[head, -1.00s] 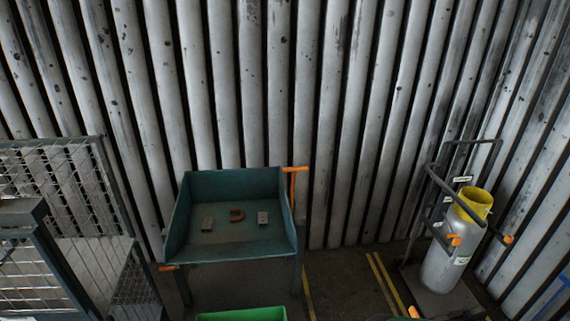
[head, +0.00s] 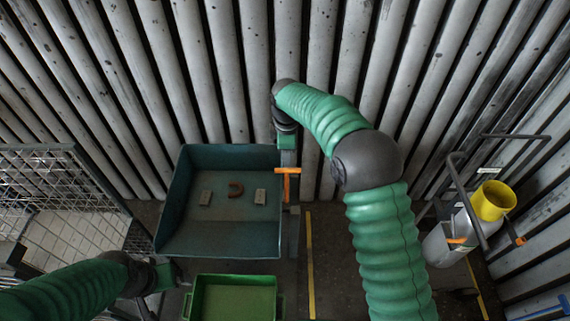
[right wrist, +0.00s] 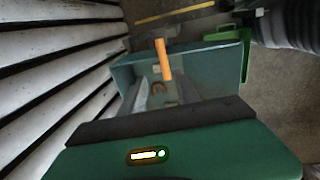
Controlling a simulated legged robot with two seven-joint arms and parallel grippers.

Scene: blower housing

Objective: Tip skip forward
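The skip (head: 222,246) is a dark teal open tray at left of centre, level, with an orange handle (head: 287,172) at its right side. The handle also shows in the right wrist view (right wrist: 163,60), ahead of the gripper. Two grey blocks (head: 260,196) and a rust-brown U-shaped piece (head: 236,189) lie inside. My right gripper (head: 288,160) is at the handle's upper end; whether it touches is unclear. My left gripper (head: 172,276) is by the skip's front left corner.
A green bin (head: 234,281) stands in front of the skip. A wire mesh cage (head: 60,190) is at left. A trolley with a grey, yellow-topped cylinder (head: 493,201) is at right. A ribbed metal wall (head: 225,70) is close behind. Yellow lines (head: 310,265) mark the floor.

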